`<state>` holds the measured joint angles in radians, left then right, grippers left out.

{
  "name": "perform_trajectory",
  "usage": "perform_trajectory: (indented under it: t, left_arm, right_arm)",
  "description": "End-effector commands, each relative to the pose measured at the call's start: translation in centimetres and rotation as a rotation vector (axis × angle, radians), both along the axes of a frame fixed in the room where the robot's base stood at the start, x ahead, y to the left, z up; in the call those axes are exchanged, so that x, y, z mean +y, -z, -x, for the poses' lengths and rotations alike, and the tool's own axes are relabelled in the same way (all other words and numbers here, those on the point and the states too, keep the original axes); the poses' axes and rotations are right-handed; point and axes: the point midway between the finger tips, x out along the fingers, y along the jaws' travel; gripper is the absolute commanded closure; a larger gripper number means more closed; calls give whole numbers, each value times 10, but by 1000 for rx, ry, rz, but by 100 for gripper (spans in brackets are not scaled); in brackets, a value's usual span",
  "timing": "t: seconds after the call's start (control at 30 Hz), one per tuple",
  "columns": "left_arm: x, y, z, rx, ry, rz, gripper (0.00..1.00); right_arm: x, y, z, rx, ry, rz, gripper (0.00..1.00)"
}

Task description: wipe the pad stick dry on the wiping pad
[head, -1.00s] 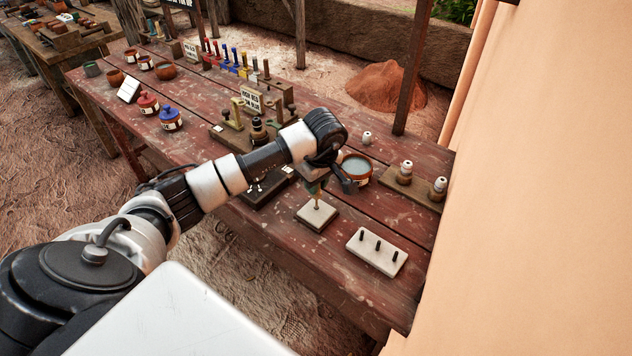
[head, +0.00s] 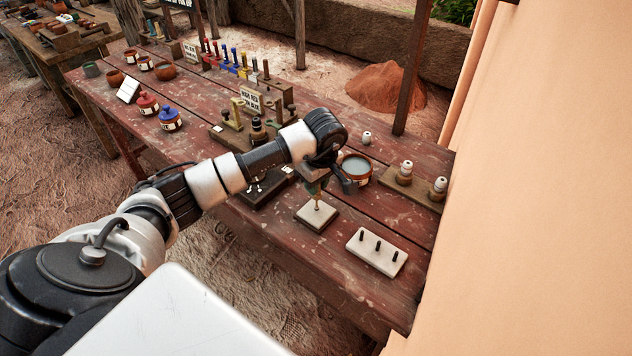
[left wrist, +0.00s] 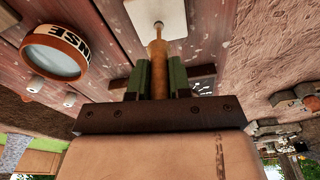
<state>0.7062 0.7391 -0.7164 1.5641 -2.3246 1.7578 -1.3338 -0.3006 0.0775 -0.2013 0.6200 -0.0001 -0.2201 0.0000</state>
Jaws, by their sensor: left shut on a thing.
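My left gripper (head: 317,189) is shut on the pad stick (head: 317,204) and holds it upright, tip down, over the wiping pad (head: 306,221). The pad is a pale square on a dark base near the front of the table. The stick's tip meets the pad's pale top or is very close to it; I cannot tell which. In the left wrist view the tan stick (left wrist: 158,50) stands between the green fingers (left wrist: 158,80), its end in front of the white pad (left wrist: 172,12). My right gripper is not in view.
A rinse bowl (head: 357,168) of greyish liquid stands just behind the pad. A white block with black pegs (head: 377,252) lies to the right. Stands with white-topped pieces (head: 404,174) are at the right edge. Front table boards (head: 330,275) are bare.

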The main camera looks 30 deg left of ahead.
Motion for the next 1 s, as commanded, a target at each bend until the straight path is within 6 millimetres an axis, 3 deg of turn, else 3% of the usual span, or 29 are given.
perform_trajectory:
  t: [1.0]
  left_arm:
    - [10, 6, -1, 0, 0, 0, 100]
  right_arm:
    - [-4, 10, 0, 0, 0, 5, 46]
